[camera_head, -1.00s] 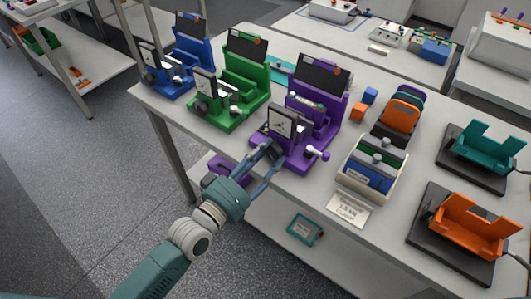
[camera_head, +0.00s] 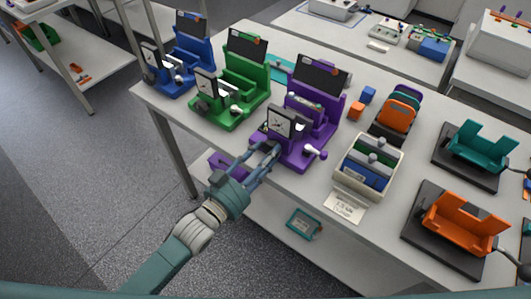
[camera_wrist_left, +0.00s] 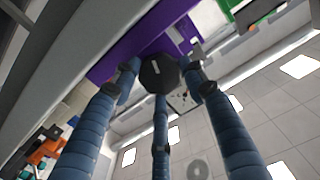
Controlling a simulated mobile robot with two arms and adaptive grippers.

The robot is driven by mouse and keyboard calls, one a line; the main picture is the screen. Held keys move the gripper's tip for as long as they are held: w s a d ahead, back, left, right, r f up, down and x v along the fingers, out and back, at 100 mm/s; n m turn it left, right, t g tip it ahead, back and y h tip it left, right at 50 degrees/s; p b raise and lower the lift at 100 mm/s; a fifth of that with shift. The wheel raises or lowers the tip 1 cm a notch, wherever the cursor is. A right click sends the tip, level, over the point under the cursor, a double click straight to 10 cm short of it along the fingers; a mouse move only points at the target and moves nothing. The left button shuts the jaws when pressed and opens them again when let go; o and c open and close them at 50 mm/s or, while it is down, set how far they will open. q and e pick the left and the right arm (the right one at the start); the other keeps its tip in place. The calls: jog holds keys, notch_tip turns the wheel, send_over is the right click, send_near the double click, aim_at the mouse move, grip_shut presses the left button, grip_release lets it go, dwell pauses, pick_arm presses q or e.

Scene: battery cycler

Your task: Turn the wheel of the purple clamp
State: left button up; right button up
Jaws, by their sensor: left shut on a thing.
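The purple clamp (camera_head: 303,148) stands at the front edge of the table, with a square dial on its front and a dark screen behind. Its wheel is the dark, many-sided knob (camera_wrist_left: 159,74) with a white mark in the left wrist view; the fingers mostly hide it in the head view. My left gripper (camera_head: 266,152) reaches it from the front left. Its three blue fingers are shut around the wheel, with fingertips at its rim. My right gripper is not in view.
A green clamp (camera_head: 236,108) and a blue clamp (camera_head: 185,73) stand to the left. A cream box (camera_head: 344,184) with blocks stands close on the right. Teal (camera_head: 478,146) and orange (camera_head: 462,227) cradles are farther right. The floor in front is clear.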

pick_arm(q)
jog(key=shift+s+f+m, duration=0.1)
jog(key=shift+f+m, duration=0.35)
jog(key=shift+m, duration=0.25)
jog(key=o, duration=0.9)
jog(key=shift+o, duration=1.3)
jog(key=shift+r, duration=0.15)
jog(key=shift+a, duration=0.1)
jog(key=v, duration=1.2)
